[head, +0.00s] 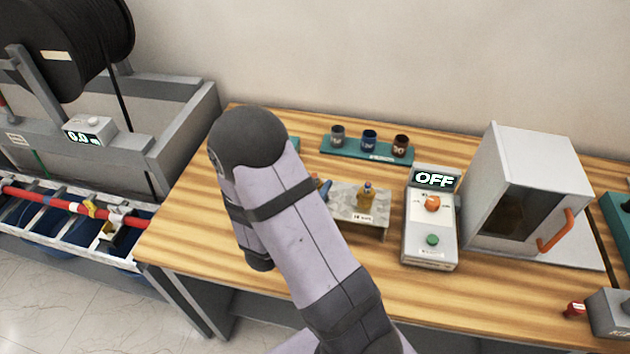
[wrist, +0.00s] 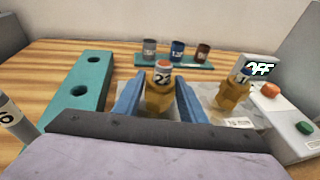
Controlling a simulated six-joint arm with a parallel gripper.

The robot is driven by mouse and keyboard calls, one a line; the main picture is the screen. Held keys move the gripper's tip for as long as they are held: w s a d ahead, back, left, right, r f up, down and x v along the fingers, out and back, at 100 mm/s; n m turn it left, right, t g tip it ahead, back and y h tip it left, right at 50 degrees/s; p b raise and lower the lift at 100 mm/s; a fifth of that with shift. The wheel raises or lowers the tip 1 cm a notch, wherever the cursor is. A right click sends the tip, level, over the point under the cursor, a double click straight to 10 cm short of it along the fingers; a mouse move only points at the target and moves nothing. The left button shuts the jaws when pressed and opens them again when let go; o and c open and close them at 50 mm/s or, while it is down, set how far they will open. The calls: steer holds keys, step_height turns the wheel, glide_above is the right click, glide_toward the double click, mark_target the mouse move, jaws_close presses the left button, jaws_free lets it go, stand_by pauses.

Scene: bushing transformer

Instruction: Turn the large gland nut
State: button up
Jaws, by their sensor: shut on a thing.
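The large brass gland nut (wrist: 158,100), under a grey cap marked "25" with an orange top, stands between the two blue fingers of my gripper (wrist: 159,98) in the wrist view. The fingers are shut on it, one on each side. A second brass gland (wrist: 233,95) with a blue-topped cap stands to the right on the grey stand (wrist: 205,98); it also shows in the head view (head: 367,196). In the head view my arm hides the held nut and most of the gripper; only a bit of blue finger (head: 325,188) shows.
A teal rack (head: 365,155) with three cups stands behind. A teal block with holes (wrist: 88,85) lies left of my gripper. The control box (head: 431,222) reading "OFF" stands right of the stand, then a grey cabinet (head: 525,190) with an orange handle. Bare wood lies in front.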

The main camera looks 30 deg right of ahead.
steer(key=shift+s+d+r+n+t+y, duration=0.1)
steer(key=shift+r+n+t+y, duration=0.05)
steer(key=shift+n+t+y, duration=0.55)
steer(key=shift+n+t+p, duration=0.3)
steer(key=shift+t, duration=0.1)
steer(key=shift+n+t+y+p, duration=0.4)
steer(key=shift+n+y+p, duration=0.2)
steer(key=shift+p, duration=0.85)
steer(key=shift+n+t+y+p, duration=0.4)
steer(key=shift+y+p, duration=0.1)
steer(key=shift+p, duration=0.2)
steer(key=shift+y, duration=0.3)
